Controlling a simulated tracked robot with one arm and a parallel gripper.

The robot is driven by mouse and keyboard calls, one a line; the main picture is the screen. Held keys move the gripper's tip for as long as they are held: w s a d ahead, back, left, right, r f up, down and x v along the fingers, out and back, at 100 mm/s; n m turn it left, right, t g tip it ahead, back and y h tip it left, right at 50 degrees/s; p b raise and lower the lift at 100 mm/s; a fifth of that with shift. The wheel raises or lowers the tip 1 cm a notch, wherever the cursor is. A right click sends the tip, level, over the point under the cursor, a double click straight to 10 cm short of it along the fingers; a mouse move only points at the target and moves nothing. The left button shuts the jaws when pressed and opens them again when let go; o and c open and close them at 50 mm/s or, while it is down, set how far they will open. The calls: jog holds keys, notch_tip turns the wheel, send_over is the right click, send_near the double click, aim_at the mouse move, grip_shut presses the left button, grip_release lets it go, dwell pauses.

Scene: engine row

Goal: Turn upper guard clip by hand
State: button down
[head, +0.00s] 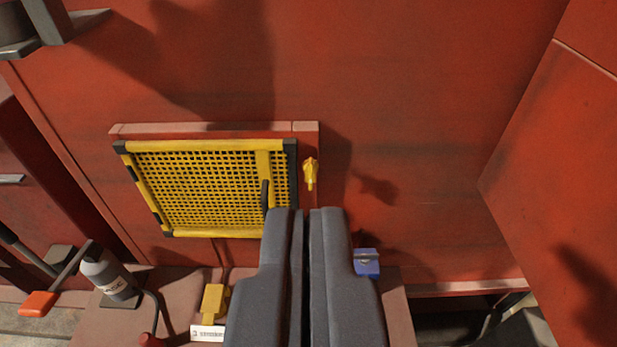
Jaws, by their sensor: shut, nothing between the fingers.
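The upper guard clip (310,173) is a small yellow piece on the red wall, just right of the guard's upper right corner. It looks upright. The guard (205,188) is a yellow mesh panel with dark corners and a dark handle (265,196) near its right side. My gripper (306,210) is shut and empty, pointing up the picture from the bottom middle. Its tips show just below the clip, with a small gap in the picture; whether they touch anything cannot be told. The gripper hides the guard's lower right corner and the wall below the clip.
A blue block (367,263) is right of my gripper. A grey bottle (108,275), a yellow box-shaped part (214,301) and a white label (207,333) are at lower left. An orange block (38,303) lies farther left. The red wall right of the clip is bare.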

dwell(0.3)
jog(key=c, duration=1.8)
grip_release()
jog(key=shift+o, duration=1.1)
jog(key=w+f+t+p, duration=0.1)
jog(key=w+f, duration=1.1)
jog(key=w, duration=0.1)
jog(key=shift+d, duration=0.25)
jog(key=t+p, duration=0.2)
send_near(311, 167)
jog(key=shift+w+r+p, duration=0.1)
jog(key=shift+w+p, duration=0.4)
jog(key=shift+w, duration=4.85)
grip_shut()
